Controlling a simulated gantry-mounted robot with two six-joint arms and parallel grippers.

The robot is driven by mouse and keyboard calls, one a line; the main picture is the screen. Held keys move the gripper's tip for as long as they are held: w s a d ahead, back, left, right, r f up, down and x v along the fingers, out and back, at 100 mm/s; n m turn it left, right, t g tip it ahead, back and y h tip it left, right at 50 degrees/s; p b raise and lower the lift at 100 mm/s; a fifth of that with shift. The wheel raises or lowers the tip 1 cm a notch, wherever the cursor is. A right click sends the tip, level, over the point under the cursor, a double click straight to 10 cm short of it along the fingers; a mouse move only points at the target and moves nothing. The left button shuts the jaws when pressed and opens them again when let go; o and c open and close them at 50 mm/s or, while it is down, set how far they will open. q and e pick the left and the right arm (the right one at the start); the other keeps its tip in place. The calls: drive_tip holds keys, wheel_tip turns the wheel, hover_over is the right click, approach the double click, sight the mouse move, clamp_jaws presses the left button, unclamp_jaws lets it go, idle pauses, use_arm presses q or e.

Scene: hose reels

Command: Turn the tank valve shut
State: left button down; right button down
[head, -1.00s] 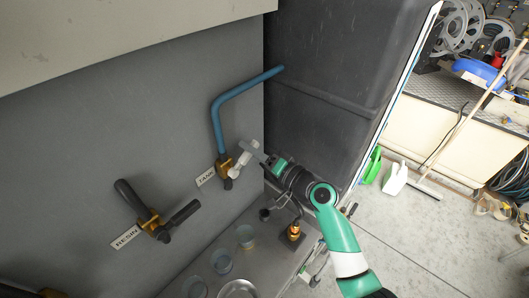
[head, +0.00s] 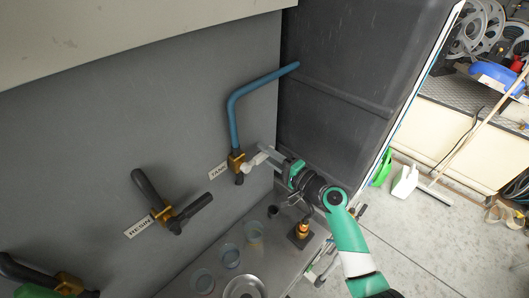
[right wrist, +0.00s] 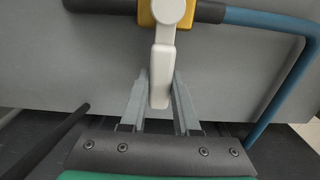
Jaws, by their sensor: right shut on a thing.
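The tank valve (head: 236,163) is a brass body on the grey wall, beside a partly hidden label, with a blue pipe (head: 233,120) rising from it. Its white lever handle (head: 254,161) points right and slightly up in the head view. My right gripper (head: 267,151) reaches it from the right and is shut on the handle's outer part. In the right wrist view, the white handle (right wrist: 161,75) runs down between my two fingers (right wrist: 158,100), below the brass body (right wrist: 168,12). My left gripper is not in view.
A dark tank (head: 345,70) stands right of the valve. Cups (head: 229,256) and a small brass fitting (head: 301,231) stand on the bench below.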

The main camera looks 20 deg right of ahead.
drive_tip(key=shift+f, duration=0.1)
drive_tip(key=c, duration=0.6)
unclamp_jaws()
drive_tip(key=shift+c, duration=0.2)
drive_tip(key=shift+s+d, duration=0.1)
drive_tip(key=shift+s, duration=0.2)
drive_tip(key=p+v, duration=0.3)
drive_tip(key=v, duration=0.8)
